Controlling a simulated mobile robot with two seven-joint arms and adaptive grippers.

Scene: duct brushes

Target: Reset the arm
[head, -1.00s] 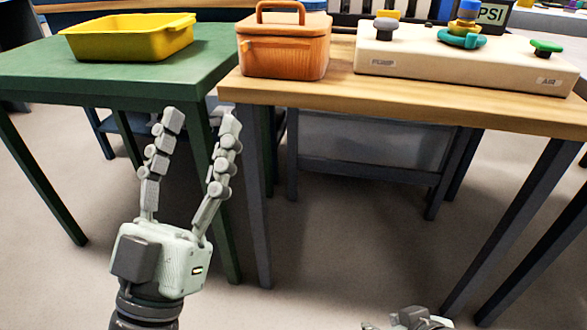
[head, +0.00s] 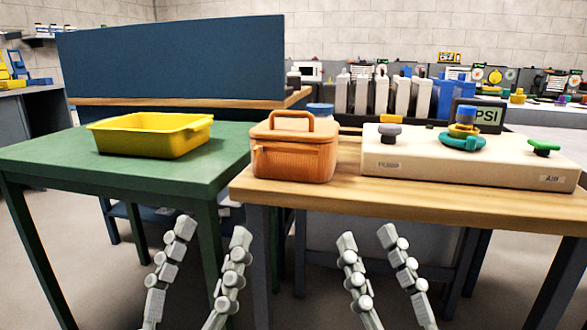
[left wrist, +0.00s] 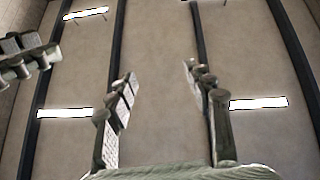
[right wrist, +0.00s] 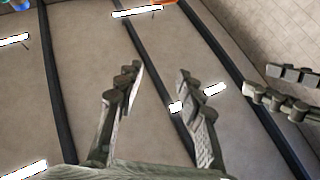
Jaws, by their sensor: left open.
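My left gripper (head: 212,232) is raised in front of the tables in the head view, its fingers spread and empty. My right gripper (head: 367,236) is beside it to the right, also with fingers spread and empty. Both point upward, and their lower parts are cut off by the picture's bottom edge. In the left wrist view the left fingers (left wrist: 160,72) stand apart with only ceiling and lights behind them. In the right wrist view the right fingers (right wrist: 158,72) also stand apart with nothing between them.
A green table (head: 60,160) with a yellow tray (head: 150,150) stands left. The grippers are in front of the table edges.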

